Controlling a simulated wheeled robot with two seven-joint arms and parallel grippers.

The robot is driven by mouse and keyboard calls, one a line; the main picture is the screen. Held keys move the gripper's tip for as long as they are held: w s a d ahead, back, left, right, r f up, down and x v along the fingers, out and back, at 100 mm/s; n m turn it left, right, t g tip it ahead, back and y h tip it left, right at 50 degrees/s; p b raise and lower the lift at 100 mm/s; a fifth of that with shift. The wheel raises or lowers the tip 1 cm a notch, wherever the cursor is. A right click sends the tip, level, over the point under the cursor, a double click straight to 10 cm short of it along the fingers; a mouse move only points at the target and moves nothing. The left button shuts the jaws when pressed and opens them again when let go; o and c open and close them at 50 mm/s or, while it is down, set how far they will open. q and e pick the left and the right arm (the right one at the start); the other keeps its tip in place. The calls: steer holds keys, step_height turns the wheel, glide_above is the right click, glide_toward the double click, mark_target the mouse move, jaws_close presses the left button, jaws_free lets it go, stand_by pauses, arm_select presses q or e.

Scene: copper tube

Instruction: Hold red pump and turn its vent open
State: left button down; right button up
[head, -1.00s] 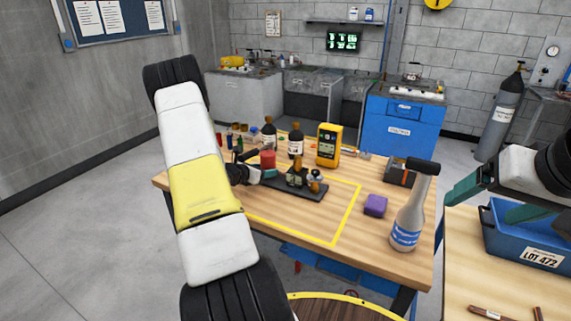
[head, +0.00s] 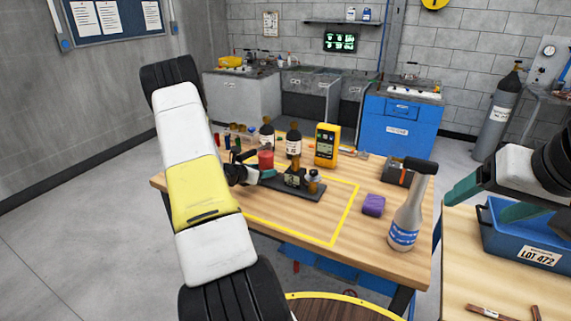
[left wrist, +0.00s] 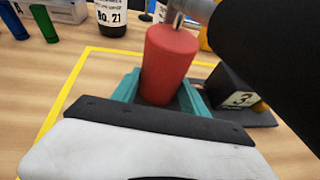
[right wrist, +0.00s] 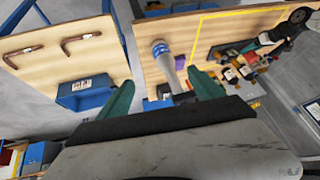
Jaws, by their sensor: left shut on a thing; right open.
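The red pump (head: 266,160) stands upright at the dark base (head: 312,194) on the wooden table. My left gripper (head: 256,176) is shut on the pump's lower body. In the left wrist view the red pump (left wrist: 169,62) sits between the teal fingers, with a grey metal fitting (left wrist: 188,10) at its top, cut off by the frame edge. I cannot make out the vent or its position. A large dark shape hides the area right of the pump. My right gripper (right wrist: 162,92) is open and empty, above the right-hand side, away from the pump.
Brown bottles (head: 293,142) are behind the pump. A blue bin (head: 500,240) is on the right table. The table's front middle is clear.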

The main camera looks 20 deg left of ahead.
steer(key=shift+w+r, duration=0.2)
steer(key=c, duration=0.4)
steer(key=shift+g, duration=0.9)
steer(key=w+a+r, duration=0.1)
steer(key=w+r, duration=0.1)
steer(key=w, duration=0.1)
steer(key=w+a+r, duration=0.1)
steer(key=w, duration=0.3)
steer(key=w+a+r, duration=0.2)
steer(key=w, duration=0.1)
steer(key=shift+w+r, duration=0.15)
steer(key=shift+r, duration=0.2)
steer(key=shift+c, duration=0.3)
steer(key=g+h, duration=0.2)
steer(key=g, duration=0.2)
glide_above(314, 171)
step_height(314, 171, down, 15)
steer(key=shift+n, duration=0.3)
step_height(314, 171, down, 12)
steer(key=shift+r, duration=0.1)
jaws_close()
